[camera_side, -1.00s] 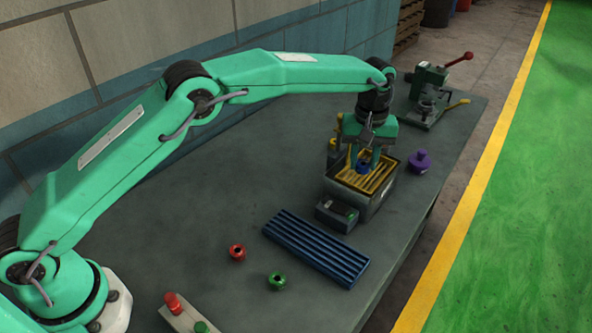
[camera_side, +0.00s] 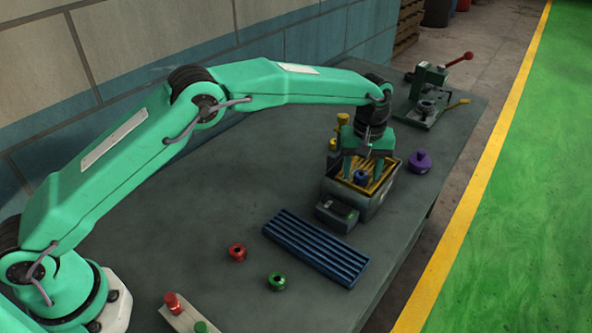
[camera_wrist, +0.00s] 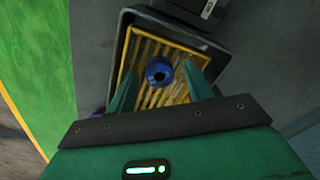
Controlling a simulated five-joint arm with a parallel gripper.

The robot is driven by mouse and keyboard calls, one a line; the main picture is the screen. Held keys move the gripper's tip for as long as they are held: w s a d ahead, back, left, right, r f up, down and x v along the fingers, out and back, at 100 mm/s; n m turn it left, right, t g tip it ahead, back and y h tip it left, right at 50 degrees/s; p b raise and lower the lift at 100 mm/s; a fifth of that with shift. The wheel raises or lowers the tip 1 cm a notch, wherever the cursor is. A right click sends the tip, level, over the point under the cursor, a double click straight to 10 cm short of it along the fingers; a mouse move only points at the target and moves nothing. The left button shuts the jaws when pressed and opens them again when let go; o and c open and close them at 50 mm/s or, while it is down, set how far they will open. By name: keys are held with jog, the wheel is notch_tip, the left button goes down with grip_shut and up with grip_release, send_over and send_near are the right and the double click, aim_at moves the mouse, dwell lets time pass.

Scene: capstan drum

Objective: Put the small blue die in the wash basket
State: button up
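The small blue die (camera_side: 361,177) is round with a dark centre hole. It rests on the yellow slatted wash basket (camera_side: 341,179), which sits inside a grey tank. The wrist view shows the die (camera_wrist: 159,72) near the basket's middle, with yellow slats (camera_wrist: 150,97) around it. My gripper (camera_side: 362,174) is open above the basket. In the wrist view its two green fingers (camera_wrist: 159,70) stand on either side of the die, with a gap on each side.
The grey tank (camera_side: 376,205) has a small control box (camera_side: 336,214) at its front. A blue ribbed rack (camera_side: 315,247), a red die (camera_side: 237,252) and a green die (camera_side: 277,281) lie in front. A purple piece (camera_side: 420,162) stands right of the tank. A hand press (camera_side: 430,95) is behind.

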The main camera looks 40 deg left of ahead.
aim_at(358, 173)
jog(key=shift+r, duration=0.15)
notch_tip(358, 173, up, 12)
dwell(0.7)
dwell(0.6)
jog(key=s+a+r+m+t, duration=0.3)
jog(key=s+a+r+m, duration=0.1)
jog(key=s+a+r, duration=1.1)
jog(key=s+a+f+m+t, duration=0.1)
jog(key=s+a+f, duration=0.2)
jog(key=s, duration=0.4)
jog(key=s+a+f+m, duration=0.1)
jog(key=s+a+f, duration=0.2)
jog(key=s, duration=0.4)
jog(key=s+a+f+t, duration=0.1)
jog(key=s+a+f, duration=0.2)
jog(key=s, duration=0.4)
jog(key=shift+a+f+m+t, duration=0.15)
jog(key=shift+f+m+t, duration=0.2)
jog(key=shift+f, duration=0.2)
